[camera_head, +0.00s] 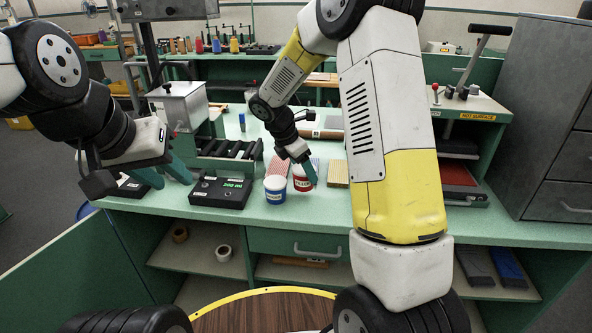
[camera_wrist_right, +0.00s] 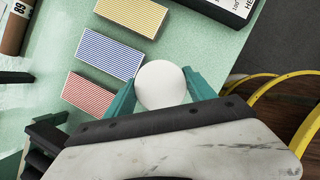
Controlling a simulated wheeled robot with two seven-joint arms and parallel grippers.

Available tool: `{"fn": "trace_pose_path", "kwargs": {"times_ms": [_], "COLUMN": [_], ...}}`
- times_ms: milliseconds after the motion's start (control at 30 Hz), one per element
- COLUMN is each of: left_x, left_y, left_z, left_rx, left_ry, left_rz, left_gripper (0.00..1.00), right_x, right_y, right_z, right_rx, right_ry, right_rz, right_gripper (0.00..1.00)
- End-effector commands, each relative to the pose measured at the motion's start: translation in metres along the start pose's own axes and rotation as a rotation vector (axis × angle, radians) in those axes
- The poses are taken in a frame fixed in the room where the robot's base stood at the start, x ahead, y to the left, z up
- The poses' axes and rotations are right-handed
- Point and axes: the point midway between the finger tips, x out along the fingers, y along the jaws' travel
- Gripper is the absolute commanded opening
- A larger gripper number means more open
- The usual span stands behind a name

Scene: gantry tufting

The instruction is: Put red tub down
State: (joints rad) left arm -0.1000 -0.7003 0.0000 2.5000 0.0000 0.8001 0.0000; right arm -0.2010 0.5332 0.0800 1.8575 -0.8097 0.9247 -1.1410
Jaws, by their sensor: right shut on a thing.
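The red tub (camera_head: 302,181) with a white label is at the front part of the green bench, just right of the blue tub (camera_head: 275,190). My right gripper (camera_head: 308,172) is shut on the red tub from above. In the right wrist view the tub's round white top (camera_wrist_right: 162,84) sits between the two teal fingers of my right gripper (camera_wrist_right: 162,92). I cannot tell whether the tub's base touches the bench. My left gripper (camera_head: 168,172) is open and empty, over the bench's left part.
Red (camera_wrist_right: 90,93), blue (camera_wrist_right: 103,56) and yellow (camera_wrist_right: 132,16) striped blocks lie close to the red tub. A roller rack (camera_head: 228,150) is behind the scale. The bench's front edge is close.

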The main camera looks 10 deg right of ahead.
Motion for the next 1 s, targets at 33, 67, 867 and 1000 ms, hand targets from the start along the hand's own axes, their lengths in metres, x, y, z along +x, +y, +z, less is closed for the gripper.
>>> {"fn": "trace_pose_path", "kwargs": {"times_ms": [33,67,867,1000], "left_x": [0.000,0.000,0.000,0.000], "left_y": [0.000,0.000,0.000,0.000], "left_z": [0.000,0.000,0.000,0.000], "left_rx": [0.000,0.000,0.000,0.000], "left_ry": [0.000,0.000,0.000,0.000], "left_rz": [0.000,0.000,0.000,0.000], "left_gripper": [0.36,0.36,0.36,0.36], "right_x": [0.003,0.005,0.037,0.037], "right_y": [0.000,0.000,0.000,0.000], "right_z": [-0.001,-0.002,-0.017,-0.017], "right_rx": [-0.001,-0.001,0.001,0.001], "right_ry": [-0.001,-0.001,0.000,0.000], "right_rz": [-0.001,0.000,0.000,0.000], "right_gripper": [0.14,0.14,0.85,0.85]}}
